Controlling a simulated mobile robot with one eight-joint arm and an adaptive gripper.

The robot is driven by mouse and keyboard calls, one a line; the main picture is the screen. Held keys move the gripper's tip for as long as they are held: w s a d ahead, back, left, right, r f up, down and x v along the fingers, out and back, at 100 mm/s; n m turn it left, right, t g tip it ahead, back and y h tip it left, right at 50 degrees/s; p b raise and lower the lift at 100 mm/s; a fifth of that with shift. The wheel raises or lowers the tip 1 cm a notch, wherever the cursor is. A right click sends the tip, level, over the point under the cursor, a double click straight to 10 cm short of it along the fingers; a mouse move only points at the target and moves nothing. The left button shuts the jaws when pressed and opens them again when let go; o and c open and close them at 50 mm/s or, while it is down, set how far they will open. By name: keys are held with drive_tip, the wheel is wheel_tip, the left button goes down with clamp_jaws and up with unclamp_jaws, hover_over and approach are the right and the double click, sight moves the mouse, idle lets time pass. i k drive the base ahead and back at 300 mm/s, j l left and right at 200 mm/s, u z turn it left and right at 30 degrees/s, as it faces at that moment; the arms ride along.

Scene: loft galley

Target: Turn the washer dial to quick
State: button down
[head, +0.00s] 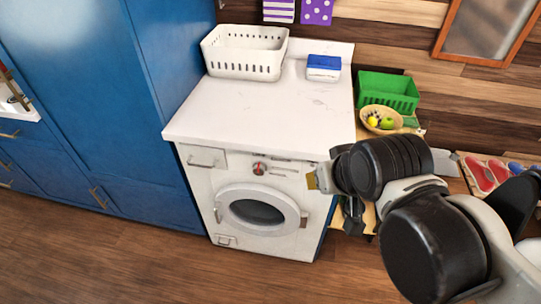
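The white front-loading washer (257,186) stands under the white counter, with its round door (256,210) shut. Its dial (259,168) is a small knob with red on it, at the top middle of the front panel. The markings around it are too small to read, so I cannot tell its setting. My gripper (333,195) is to the right of the dial, near the washer's right front edge, and apart from the dial. The wrist partly hides it, so I cannot tell whether it is open or shut. Nothing shows clearly in it.
The counter (270,110) holds a white basket (245,53) and a blue-and-white box (323,68). A green crate (387,92) and a fruit bowl (381,120) stand to the right. Tall blue cabinets (165,70) are at left. The wooden floor (120,245) before the washer is clear.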

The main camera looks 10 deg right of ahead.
sight(259, 168)
drive_tip(key=k+l+u, duration=0.2)
drive_tip(key=k, duration=0.25)
drive_tip(key=k+l+u, duration=0.2)
drive_tip(key=k, duration=0.2)
